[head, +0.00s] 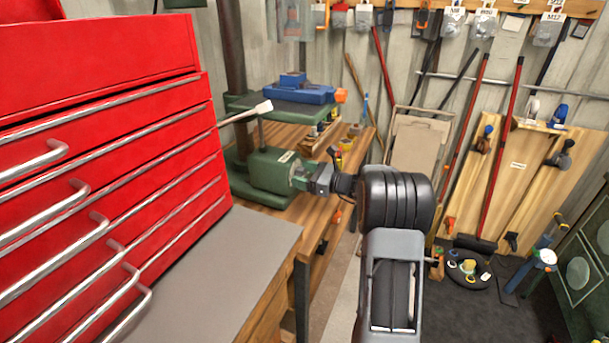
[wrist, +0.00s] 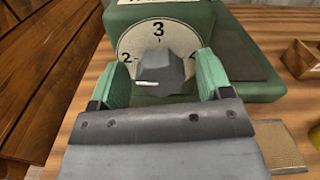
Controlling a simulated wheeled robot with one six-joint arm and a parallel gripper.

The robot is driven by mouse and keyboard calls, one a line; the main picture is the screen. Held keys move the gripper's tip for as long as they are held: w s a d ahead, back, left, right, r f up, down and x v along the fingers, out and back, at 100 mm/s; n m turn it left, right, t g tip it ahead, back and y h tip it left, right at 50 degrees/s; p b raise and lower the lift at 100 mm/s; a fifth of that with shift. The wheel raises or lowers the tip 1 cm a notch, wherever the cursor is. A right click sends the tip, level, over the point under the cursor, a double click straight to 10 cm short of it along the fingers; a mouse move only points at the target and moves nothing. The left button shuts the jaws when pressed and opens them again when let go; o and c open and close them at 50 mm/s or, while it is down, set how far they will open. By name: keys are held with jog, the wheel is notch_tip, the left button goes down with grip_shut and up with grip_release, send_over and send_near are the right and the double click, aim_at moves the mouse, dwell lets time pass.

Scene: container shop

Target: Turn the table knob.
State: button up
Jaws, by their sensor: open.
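The table knob (wrist: 160,72) is a grey, faceted knob on a round white dial (wrist: 128,48) on the front of a green machine (head: 272,172). My gripper (wrist: 161,80) is open, with one green finger on each side of the knob. A gap shows on both sides, so neither finger visibly touches it. In the head view my gripper (head: 302,180) is at the machine's front, and the knob is hidden.
The machine stands on a wooden bench (head: 330,195), with a blue vise (head: 300,94) above its base. A red tool chest (head: 100,170) fills the left. In the wrist view a small wooden box (wrist: 300,58) and a tan mesh pad (wrist: 280,148) lie to the right.

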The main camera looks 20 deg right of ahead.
jog(key=c, duration=0.9)
jog(key=shift+r+m+p, duration=0.15)
jog(key=shift+m+p, duration=0.15)
jog(key=shift+p, duration=0.3)
jog(key=m+p, duration=0.2)
jog(key=p, duration=0.1)
jog(key=shift+r, duration=0.2)
jog(key=m+p, duration=0.5)
jog(key=p, duration=0.2)
jog(key=shift+d+f, duration=0.1)
jog(key=m+p, duration=0.5)
jog(key=shift+f+m, duration=0.1)
jog(key=shift+m, duration=0.2)
jog(key=shift+w+f+m+p, duration=0.1)
jog(key=shift+f+m+p, duration=0.1)
jog(key=shift+m+p, duration=1.4)
jog(key=shift+m, duration=0.5)
